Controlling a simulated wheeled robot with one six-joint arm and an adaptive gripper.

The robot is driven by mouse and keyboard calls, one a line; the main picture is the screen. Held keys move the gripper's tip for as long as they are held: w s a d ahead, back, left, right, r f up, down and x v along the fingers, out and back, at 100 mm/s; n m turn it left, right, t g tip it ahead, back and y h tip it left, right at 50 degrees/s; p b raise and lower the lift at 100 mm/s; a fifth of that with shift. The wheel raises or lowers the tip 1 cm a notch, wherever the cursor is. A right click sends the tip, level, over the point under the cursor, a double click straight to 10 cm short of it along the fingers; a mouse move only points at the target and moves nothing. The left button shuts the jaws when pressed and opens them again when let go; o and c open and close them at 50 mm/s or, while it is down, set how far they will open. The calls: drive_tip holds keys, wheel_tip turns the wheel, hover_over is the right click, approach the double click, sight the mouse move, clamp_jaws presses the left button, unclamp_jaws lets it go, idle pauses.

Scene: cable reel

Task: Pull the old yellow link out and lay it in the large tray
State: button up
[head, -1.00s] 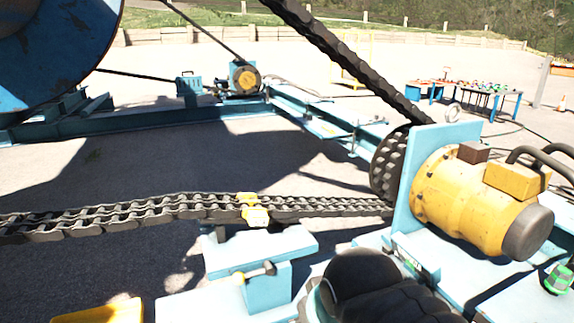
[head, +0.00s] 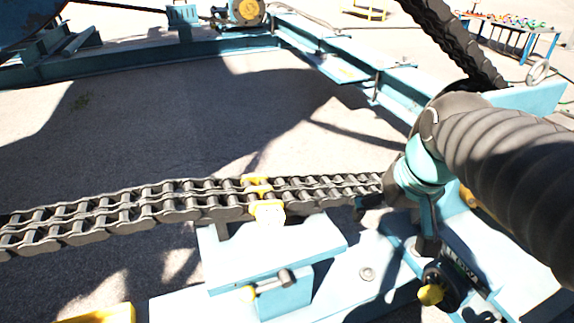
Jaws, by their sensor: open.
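The yellow link (head: 266,210) sits in line in the dark double-row chain (head: 150,205), just above a pale blue stand (head: 265,250). It stands out from the dark links on both sides. My gripper (head: 398,222) is to the right of the link, near the chain's right end, with its dark fingers apart and nothing seen between them. A clear gap separates it from the link. A yellow thing (head: 105,315) is cut off at the bottom left; I cannot tell whether it is the large tray.
A handle with a yellow tip (head: 268,285) sticks out from the stand's front. A dark fitting with a yellow end (head: 440,284) is below my gripper. A slanting chain (head: 455,45) and a blue frame (head: 345,65) lie behind. Open ground lies beyond the chain.

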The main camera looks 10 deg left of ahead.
drive_tip(key=w+a+n+g, duration=0.2)
drive_tip(key=w+a+g, duration=0.1)
drive_tip(key=w+a, duration=0.6)
drive_tip(key=n+g+y, duration=0.1)
drive_tip(key=n+g, duration=0.1)
approach(272, 213)
drive_tip(key=x, duration=1.1)
drive_tip(key=shift+w+b, duration=0.1)
drive_tip(key=shift+b, duration=0.2)
drive_tip(key=c, duration=1.6)
drive_tip(key=s+d+b, duration=0.1)
drive_tip(key=s+d, duration=0.1)
drive_tip(key=s, duration=0.2)
drive_tip(key=s+d, duration=0.3)
drive_tip(key=s, duration=0.1)
drive_tip(key=s+d+b, duration=0.1)
drive_tip(key=s+d, duration=0.2)
drive_tip(key=s, duration=0.2)
drive_tip(key=shift+s+b, duration=0.1)
drive_tip(key=shift+b, duration=0.25)
drive_tip(key=shift+r, duration=0.2)
